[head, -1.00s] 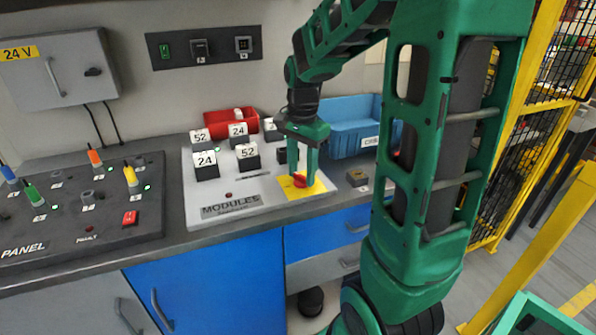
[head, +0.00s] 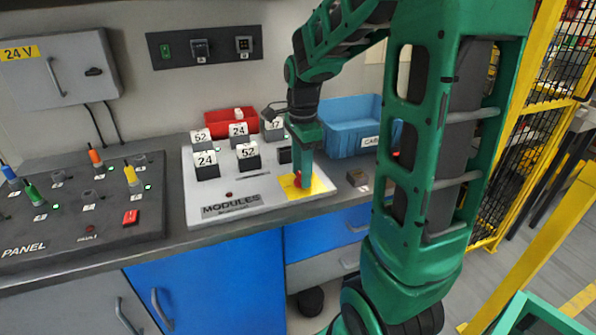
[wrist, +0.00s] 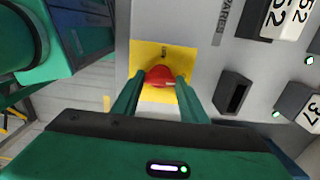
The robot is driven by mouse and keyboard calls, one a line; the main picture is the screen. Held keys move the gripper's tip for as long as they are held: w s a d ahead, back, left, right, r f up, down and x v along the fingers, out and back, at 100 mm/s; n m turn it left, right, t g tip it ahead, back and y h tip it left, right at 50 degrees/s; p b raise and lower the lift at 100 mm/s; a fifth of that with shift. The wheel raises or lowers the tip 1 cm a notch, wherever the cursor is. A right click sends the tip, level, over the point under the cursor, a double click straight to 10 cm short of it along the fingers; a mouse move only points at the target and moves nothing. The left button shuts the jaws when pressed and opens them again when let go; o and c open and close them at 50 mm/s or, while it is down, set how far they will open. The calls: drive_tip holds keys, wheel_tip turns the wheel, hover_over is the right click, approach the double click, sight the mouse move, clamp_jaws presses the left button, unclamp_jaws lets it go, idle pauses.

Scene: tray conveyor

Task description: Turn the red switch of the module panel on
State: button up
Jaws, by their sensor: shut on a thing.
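The red switch (head: 298,181) sits on a yellow plate (head: 318,188) at the right end of the white module panel (head: 262,201). In the wrist view the red switch (wrist: 160,76) is between my two green fingers, on its yellow plate (wrist: 186,57). My gripper (head: 302,178) points down and is shut on the switch, with one finger on each side of it in the wrist view (wrist: 158,86). In the head view the fingers hide part of the switch.
Modules labelled 24 (head: 206,166) and 52 (head: 248,156) stand on the panel left of my gripper. A blue bin (head: 343,142) and a red bin (head: 222,117) are behind. A dark control panel (head: 80,222) lies at left.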

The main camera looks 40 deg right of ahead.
drive_tip(key=shift+w+a+r, duration=0.1)
drive_tip(key=shift+w+r, duration=0.05)
drive_tip(key=shift+w, duration=0.1)
drive_tip(key=o, duration=0.9)
drive_tip(key=shift+c, duration=0.2)
drive_tip(key=shift+o, duration=0.9)
drive_tip(key=shift+s, duration=0.1)
wheel_tip(320, 180, up, 11)
drive_tip(key=shift+f, duration=0.2)
drive_tip(key=s+f+n, duration=0.5)
drive_tip(key=s+n, duration=0.2)
drive_tip(key=s, duration=0.4)
drive_tip(key=s+f+n, duration=0.5)
drive_tip(key=s+n, duration=0.3)
drive_tip(key=s, duration=0.2)
drive_tip(key=shift+s+a, duration=0.35)
drive_tip(key=shift+a, duration=0.1)
